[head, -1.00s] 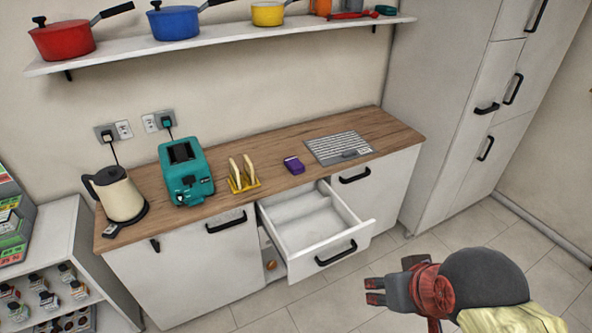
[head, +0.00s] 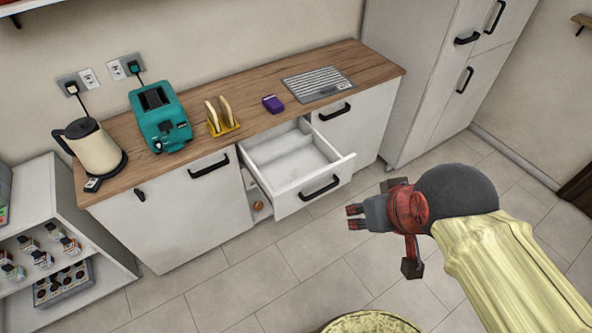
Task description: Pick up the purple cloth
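A small purple cloth (head: 273,104), folded into a block, lies on the wooden countertop (head: 222,88), between the yellow toast rack and the grey slatted panel. It sits just behind the open drawer. My gripper (head: 354,217) is in front of the counter, out over the floor, to the right of and nearer than the drawer. It is well apart from the cloth. Its two fingers point left with a small gap between them, and nothing shows in them.
An open, empty-looking white drawer (head: 318,190) juts out between the cloth and my gripper. A yellow toast rack (head: 222,128) with bread, a teal toaster (head: 160,122) and a cream kettle (head: 93,146) stand left of the cloth. A grey slatted panel (head: 318,84) lies to its right.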

